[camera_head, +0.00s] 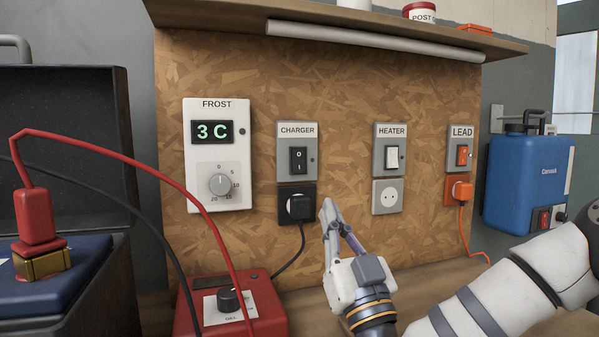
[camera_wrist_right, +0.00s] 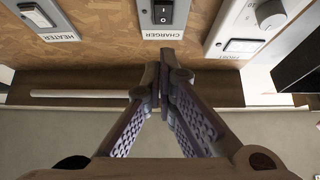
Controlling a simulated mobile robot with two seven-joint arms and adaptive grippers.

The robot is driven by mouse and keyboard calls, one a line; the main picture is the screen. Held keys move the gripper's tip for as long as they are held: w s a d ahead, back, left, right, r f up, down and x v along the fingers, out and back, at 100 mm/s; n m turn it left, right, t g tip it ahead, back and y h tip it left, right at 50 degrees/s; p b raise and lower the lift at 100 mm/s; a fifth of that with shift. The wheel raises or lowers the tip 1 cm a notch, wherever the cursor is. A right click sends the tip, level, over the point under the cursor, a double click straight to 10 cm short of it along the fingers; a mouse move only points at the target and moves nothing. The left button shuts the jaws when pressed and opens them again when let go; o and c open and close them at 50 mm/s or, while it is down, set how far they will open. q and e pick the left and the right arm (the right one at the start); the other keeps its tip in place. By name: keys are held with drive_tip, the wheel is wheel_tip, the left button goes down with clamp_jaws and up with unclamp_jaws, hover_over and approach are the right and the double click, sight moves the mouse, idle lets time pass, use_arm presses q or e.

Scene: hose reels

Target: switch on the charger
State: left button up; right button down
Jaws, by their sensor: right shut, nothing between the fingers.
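The charger switch (camera_head: 298,160) is a black rocker marked O above I, on a grey plate under a "CHARGER" label (camera_head: 297,129). I cannot tell which way the rocker is tipped. In the right wrist view the switch (camera_wrist_right: 163,12) shows at the top edge, upside down. A black plug (camera_head: 300,207) sits in the black socket below it. My right gripper (camera_head: 327,207) is shut and empty, in front of the board, below and right of the switch, apart from it. In the wrist view its fingertips (camera_wrist_right: 165,72) meet. My left gripper is not in view.
A frost thermostat (camera_head: 216,190) reading 3 C is left of the switch; heater (camera_head: 392,157) and lead (camera_head: 462,155) switches are right. A red box (camera_head: 262,299) stands below. A red clamp (camera_head: 37,217) and cables are at left; a blue canister (camera_head: 525,175) is at right. A shelf overhangs.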

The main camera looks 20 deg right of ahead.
approach(302, 154)
wheel_tip(302, 154, up, 3)
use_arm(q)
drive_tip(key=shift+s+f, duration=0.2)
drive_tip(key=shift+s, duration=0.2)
use_arm(e)
drive_tip(key=w, duration=0.3)
drive_tip(key=shift+w, duration=0.35)
